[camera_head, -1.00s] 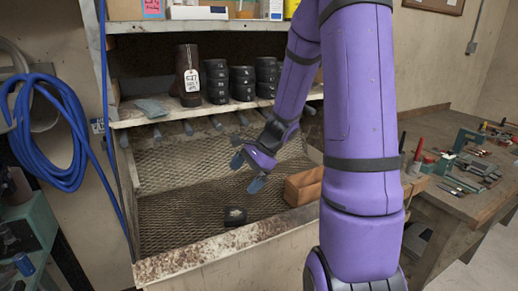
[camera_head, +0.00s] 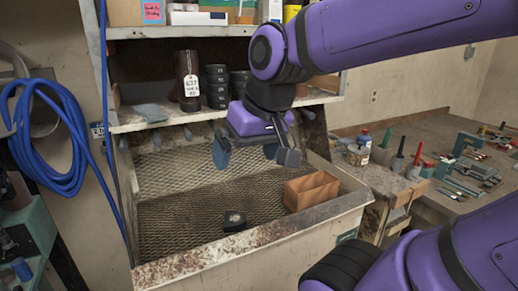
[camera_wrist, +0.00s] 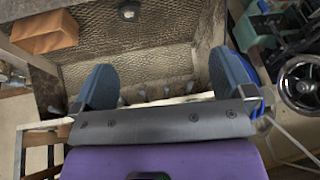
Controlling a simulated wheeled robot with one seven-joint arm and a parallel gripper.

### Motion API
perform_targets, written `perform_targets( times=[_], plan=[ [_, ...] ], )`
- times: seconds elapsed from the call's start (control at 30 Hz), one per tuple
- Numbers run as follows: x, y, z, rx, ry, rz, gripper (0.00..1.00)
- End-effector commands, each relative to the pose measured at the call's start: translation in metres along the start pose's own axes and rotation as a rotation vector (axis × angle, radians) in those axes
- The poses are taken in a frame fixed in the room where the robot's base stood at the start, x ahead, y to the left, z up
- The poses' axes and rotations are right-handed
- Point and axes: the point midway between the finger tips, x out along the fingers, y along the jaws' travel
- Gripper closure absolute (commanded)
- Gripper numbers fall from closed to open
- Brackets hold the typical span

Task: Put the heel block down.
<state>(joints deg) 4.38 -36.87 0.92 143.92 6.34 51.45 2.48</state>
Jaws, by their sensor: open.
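A small black heel block (camera_head: 234,221) with a pale mark on top lies on the mesh floor of the rust-stained tray (camera_head: 170,262), near its front edge. My gripper (camera_head: 254,155) is raised above the tray, up at shelf height in the picture. Its blue-grey fingers are wide apart, with nothing between them, and well clear of the block. The wrist view also shows the open gripper (camera_wrist: 166,82).
An open wooden box (camera_head: 312,190) stands at the tray's right side. The shelf (camera_head: 165,118) behind holds a brown boot (camera_head: 187,78) with a tag and stacks of black heel blocks (camera_head: 214,88). A tool bench (camera_head: 440,155) is at right. The tray's middle is clear.

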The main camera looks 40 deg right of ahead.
Motion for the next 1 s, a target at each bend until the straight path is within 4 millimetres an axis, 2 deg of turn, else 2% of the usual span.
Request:
perform_targets(
  times=[0.1,0.23,1.0],
  plan=[
    [-0.015,0.001,0.012,-0.102,0.053,0.024,0.0],
    [-0.021,0.003,0.019,-0.156,0.078,0.04,0.0],
    [-0.023,0.003,0.02,-0.168,0.084,0.045,0.0]
  ],
)
